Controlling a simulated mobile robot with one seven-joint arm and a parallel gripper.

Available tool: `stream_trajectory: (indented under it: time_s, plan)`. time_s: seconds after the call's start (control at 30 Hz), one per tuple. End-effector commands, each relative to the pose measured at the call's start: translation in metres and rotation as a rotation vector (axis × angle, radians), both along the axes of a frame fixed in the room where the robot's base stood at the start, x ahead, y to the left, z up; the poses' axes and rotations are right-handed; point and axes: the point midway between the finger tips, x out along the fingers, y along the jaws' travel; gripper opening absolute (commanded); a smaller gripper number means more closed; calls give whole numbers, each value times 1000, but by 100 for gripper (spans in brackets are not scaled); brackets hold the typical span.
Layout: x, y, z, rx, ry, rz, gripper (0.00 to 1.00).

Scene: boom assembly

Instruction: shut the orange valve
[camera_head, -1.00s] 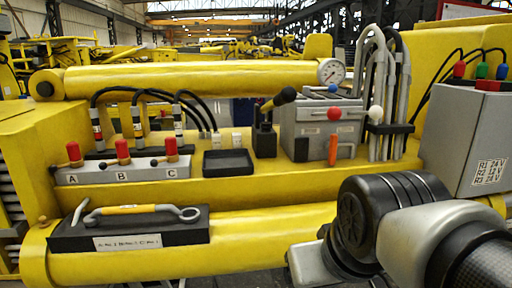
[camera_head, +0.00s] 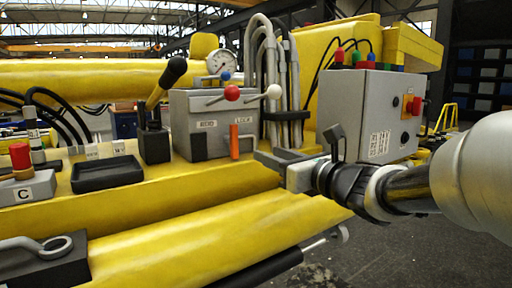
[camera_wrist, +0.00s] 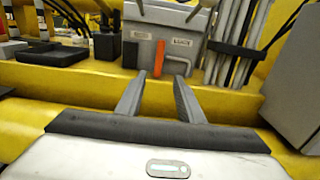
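The orange valve handle (camera_head: 234,141) stands upright on the front of the grey manifold box (camera_head: 190,130), beside a label that seems to read LOCK. It also shows upright in the wrist view (camera_wrist: 158,58), nearly centred ahead of my fingers. My gripper (camera_head: 268,157) is just to the right of and below the handle in the head view. In the wrist view my gripper (camera_wrist: 160,84) has its two fingers apart with nothing between them. The fingers point toward the handle and look clear of it.
A red-knobbed lever (camera_head: 232,93) and a white-knobbed lever (camera_head: 273,91) project above the handle. Grey hoses (camera_head: 292,90) rise right of the box, with a grey electrical box (camera_head: 370,115) farther right. A black joystick (camera_head: 155,140) and an empty black tray (camera_head: 107,173) stand left.

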Motion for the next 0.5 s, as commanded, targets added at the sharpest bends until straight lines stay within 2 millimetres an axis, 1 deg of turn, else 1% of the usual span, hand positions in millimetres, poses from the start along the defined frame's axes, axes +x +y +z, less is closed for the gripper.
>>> stream_trajectory:
  time_s: [0.17,0.5]
  plan:
    - [21,15,0,1,4,2,34]
    - [83,57,1,3,4,0,34]
